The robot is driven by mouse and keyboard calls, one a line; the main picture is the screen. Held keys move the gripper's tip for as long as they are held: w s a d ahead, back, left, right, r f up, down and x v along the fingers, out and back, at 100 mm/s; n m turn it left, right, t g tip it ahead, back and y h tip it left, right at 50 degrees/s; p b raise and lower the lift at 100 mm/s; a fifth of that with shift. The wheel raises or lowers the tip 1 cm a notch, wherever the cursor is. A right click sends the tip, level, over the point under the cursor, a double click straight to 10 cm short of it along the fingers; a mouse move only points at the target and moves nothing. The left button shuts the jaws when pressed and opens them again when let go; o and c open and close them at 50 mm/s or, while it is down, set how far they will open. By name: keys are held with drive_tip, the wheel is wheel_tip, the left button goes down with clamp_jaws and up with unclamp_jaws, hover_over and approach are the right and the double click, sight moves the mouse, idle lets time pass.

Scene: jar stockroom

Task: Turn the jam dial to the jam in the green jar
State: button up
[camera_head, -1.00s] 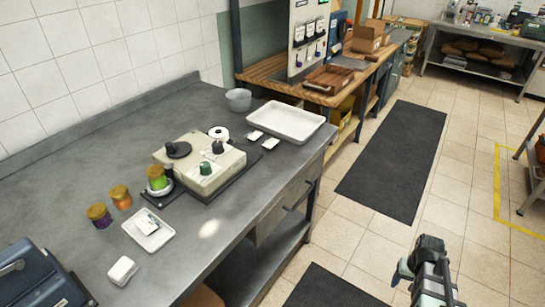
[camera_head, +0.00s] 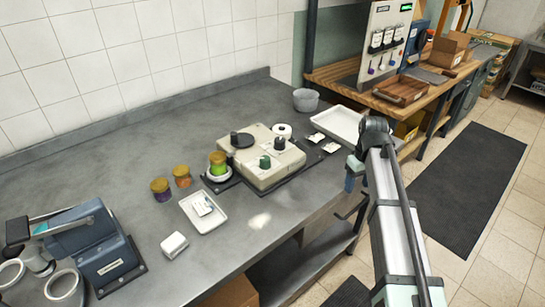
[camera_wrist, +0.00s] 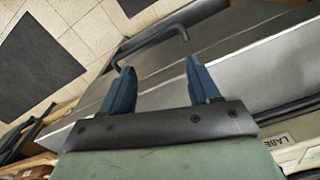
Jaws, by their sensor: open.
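The cream dial unit (camera_head: 258,177) sits on the grey counter in the head view. On top are a green knob (camera_head: 265,161), a dark knob (camera_head: 280,143) and a round black disc knob (camera_head: 242,140); their markings are too small to read. The jar with green contents (camera_head: 217,168) stands on a small white stand at the unit's left corner. My gripper (camera_wrist: 159,75) is open and empty in the wrist view, its blue fingers over the counter's front edge by a drawer handle. It is apart from the unit, mostly hidden by my arm in the head view.
An orange jar (camera_head: 182,177) and a purple jar (camera_head: 160,191) stand to the left, near a small white tray (camera_head: 189,207). A white tray (camera_head: 336,122) and a grey bowl (camera_head: 306,100) are behind the unit. A blue machine (camera_head: 98,250) is at the left.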

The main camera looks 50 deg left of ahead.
drive_tip(key=s+a+r+n, duration=0.2)
drive_tip(key=s+a+r, duration=0.3)
drive_tip(key=a+r, duration=0.15)
drive_tip(key=s+a+r+n, duration=0.2)
drive_tip(key=s+a+r, duration=0.3)
drive_tip(key=a, duration=0.3)
wheel_tip(320, 180, up, 9)
drive_tip(key=n, duration=0.3)
hover_over(265, 158)
wheel_tip(265, 158, down, 14)
drive_tip(key=shift+c, duration=0.2)
drive_tip(key=c, duration=1)
